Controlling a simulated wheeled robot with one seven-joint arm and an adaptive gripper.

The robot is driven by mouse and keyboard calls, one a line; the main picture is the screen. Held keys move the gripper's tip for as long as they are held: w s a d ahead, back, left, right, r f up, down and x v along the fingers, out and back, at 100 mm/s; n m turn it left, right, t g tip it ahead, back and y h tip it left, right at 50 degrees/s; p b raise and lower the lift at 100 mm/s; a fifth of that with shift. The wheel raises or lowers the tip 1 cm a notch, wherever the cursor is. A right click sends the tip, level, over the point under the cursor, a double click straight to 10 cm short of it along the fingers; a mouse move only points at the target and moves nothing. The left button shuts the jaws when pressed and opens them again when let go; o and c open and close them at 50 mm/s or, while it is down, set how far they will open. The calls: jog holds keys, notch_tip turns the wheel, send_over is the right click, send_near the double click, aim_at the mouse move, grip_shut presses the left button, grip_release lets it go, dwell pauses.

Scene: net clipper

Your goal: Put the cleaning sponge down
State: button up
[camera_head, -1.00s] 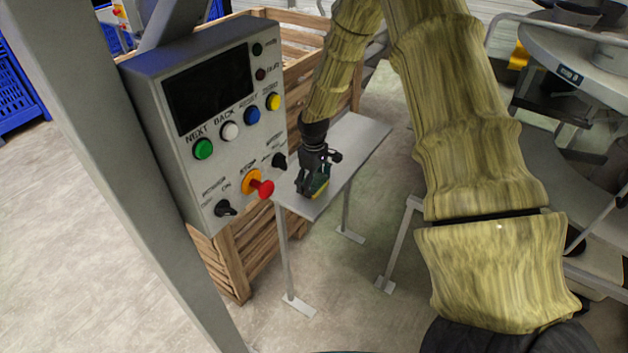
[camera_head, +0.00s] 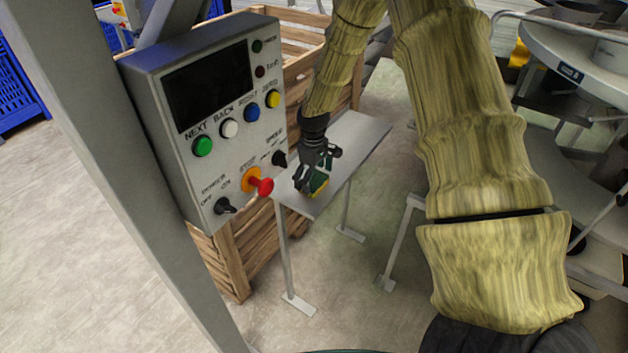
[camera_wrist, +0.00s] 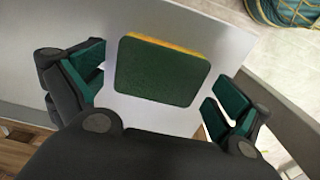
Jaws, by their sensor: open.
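The cleaning sponge (camera_wrist: 160,72) is green on top with a yellow layer along its far edge. In the wrist view it lies flat on the grey table (camera_wrist: 128,18), between my fingers. My gripper (camera_wrist: 158,88) is open, with a clear gap between the sponge and the fingers on both sides. In the head view my gripper (camera_head: 314,186) is low over the near end of the narrow table (camera_head: 355,140). The sponge (camera_head: 320,188) shows there only in part, the fingers hiding the rest.
A control box (camera_head: 205,120) with buttons stands close to the left of my gripper. A slatted wooden crate (camera_head: 245,262) is behind and beneath it. The far part of the table is bare. A round-topped machine (camera_head: 580,60) stands at the right.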

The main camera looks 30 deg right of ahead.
aim_at(314, 180)
notch_tip(314, 180, up, 11)
jog(key=b, duration=0.2)
dwell(0.4)
dwell(0.4)
